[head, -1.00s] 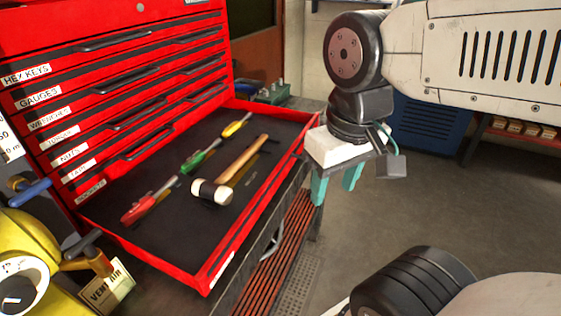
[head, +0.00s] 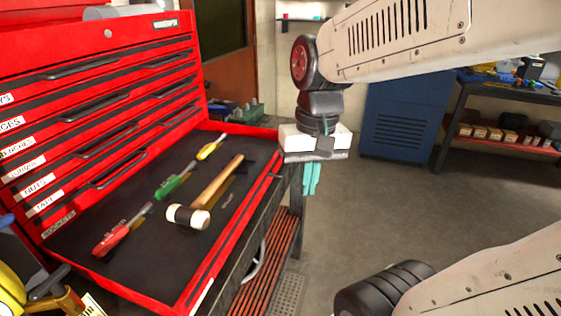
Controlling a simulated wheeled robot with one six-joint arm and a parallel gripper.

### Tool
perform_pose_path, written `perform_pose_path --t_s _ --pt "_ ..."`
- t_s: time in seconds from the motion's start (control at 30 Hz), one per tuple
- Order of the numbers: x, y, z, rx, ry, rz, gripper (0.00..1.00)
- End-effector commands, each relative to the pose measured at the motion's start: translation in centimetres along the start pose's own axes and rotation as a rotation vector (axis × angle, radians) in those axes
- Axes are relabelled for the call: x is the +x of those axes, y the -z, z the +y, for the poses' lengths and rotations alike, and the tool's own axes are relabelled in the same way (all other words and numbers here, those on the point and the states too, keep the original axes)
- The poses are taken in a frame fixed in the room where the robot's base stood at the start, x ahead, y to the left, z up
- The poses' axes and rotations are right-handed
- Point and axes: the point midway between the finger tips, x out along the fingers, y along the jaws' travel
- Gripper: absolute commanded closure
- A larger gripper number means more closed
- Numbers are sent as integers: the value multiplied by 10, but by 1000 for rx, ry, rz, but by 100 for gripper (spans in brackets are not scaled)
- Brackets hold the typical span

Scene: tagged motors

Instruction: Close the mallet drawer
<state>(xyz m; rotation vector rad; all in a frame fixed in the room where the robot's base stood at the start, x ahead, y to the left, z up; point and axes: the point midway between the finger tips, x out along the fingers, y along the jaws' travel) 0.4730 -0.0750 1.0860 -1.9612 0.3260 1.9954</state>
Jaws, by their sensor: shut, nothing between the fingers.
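The mallet drawer (head: 222,255) is the bottom drawer of the red tool chest and stands pulled out. In it lie a mallet (head: 205,195) with a wooden handle and a black and white head, and red, green and yellow screwdrivers (head: 122,228). My gripper (head: 311,190) has teal fingers pointing down, shut and empty. It hangs at the drawer's far right corner, beside the outer side of the front edge. Whether the fingers touch the drawer is hard to tell.
The other chest drawers (head: 110,105) are shut. A dark bench with a red slatted shelf (head: 270,262) is below the drawer. A blue cabinet (head: 400,115) and a workbench (head: 500,110) stand behind. Grey floor (head: 430,215) is open on the right.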

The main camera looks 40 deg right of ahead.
Motion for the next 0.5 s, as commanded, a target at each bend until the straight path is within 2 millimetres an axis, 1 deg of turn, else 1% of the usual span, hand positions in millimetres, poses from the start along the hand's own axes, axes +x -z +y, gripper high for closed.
perform_pose_path --t_s 0.03,0.07,0.1,0.17,0.2,0.27,0.3,0.4,0.5 --pt "2 23 6 155 26 -18 100" --pt "3 36 8 256 44 -24 100" --pt "4 55 13 401 70 -30 100" --pt "6 84 21 636 109 -40 100" --pt "8 104 28 803 137 -48 100" --pt "9 131 37 1042 180 -58 100" --pt "10 148 42 1196 208 -65 100" --pt "8 182 51 1535 276 -86 100" --pt "0 205 49 1783 340 -103 100"
